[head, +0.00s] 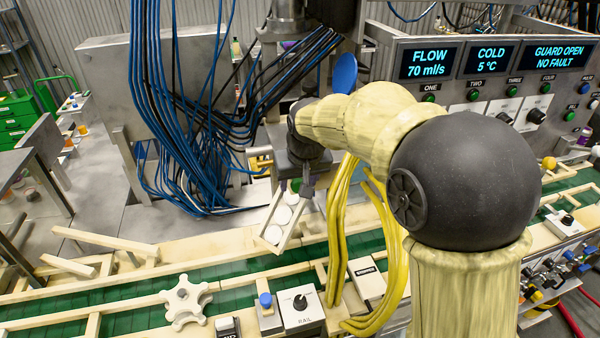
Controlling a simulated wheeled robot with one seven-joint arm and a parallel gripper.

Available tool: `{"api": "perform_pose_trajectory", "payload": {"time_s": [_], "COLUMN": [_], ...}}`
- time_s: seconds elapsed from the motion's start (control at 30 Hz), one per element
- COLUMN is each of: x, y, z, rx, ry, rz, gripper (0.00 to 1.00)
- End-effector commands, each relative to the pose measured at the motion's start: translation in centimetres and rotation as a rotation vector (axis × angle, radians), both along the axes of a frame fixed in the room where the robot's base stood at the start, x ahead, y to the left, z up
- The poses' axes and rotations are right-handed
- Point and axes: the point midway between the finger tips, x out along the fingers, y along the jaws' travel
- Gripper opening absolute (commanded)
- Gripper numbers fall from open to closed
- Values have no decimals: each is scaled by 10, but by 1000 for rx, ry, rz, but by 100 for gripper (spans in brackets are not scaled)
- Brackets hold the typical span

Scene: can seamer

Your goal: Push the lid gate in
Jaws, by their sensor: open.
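A pale sloping chute (262,234) with several round white lids (282,215) stands at the middle of the picture, above the green belt. I cannot make out for certain which part is the lid gate; my gripper may hide it. My gripper (296,187) points down at the upper end of the chute, with its two fingers apart. A small green part shows between the fingers, and I cannot tell whether they touch it. A yellow-orange part (261,163) sits just left of the gripper.
The green conveyor (230,258) with pale rails runs across the front. A white star-shaped handwheel (186,302) and a RAIL knob box (300,307) stand on its near side. Blue cables (170,120) hang left of my gripper.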

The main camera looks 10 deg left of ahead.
Motion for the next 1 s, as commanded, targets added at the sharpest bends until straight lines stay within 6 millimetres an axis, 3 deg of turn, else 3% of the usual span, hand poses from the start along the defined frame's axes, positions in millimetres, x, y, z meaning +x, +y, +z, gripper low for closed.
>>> {"api": "perform_pose_trajectory", "payload": {"time_s": [0.27,0.8,1.0], "x": [-10,-46,-56], "y": [-5,-23,-29], "z": [25,125,153], "rx": [3,3,2], "ry": [-4,-5,-4], "rz": [0,0,0], "gripper": [53,53,53]}}
